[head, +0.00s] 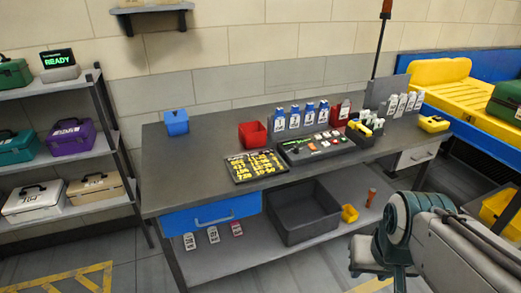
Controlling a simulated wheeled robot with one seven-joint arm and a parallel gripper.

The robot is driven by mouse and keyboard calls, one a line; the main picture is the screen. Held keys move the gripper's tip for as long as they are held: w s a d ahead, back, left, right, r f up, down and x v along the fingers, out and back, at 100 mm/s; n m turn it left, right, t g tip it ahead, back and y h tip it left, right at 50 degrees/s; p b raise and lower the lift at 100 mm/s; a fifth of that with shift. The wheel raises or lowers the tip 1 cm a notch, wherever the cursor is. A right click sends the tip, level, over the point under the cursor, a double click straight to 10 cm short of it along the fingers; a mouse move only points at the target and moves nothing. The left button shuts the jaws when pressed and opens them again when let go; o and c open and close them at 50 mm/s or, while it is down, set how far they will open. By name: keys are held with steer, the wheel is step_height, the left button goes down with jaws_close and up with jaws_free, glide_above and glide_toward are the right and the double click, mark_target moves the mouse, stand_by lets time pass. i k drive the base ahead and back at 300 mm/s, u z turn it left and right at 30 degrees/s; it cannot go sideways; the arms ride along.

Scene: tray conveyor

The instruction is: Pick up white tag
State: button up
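Several white tags (402,104) stand in a row at the back right of the workbench, beside a grey upright panel. My arm shows at the lower right, apart from the tags; my gripper's fingers cannot be made out.
A dark crate (305,226) is on the lower shelf. The bench's left part is clear. Shelves of toolboxes stand left.

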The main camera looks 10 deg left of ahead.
mark_target(421, 93)
steer(key=z, duration=0.55)
steer(key=k, duration=1.3)
steer(key=z, duration=1.25)
steer(key=i, duration=2.2)
steer(key=u, duration=1.2)
steer(key=i, duration=0.5)
steer(key=u, duration=0.6)
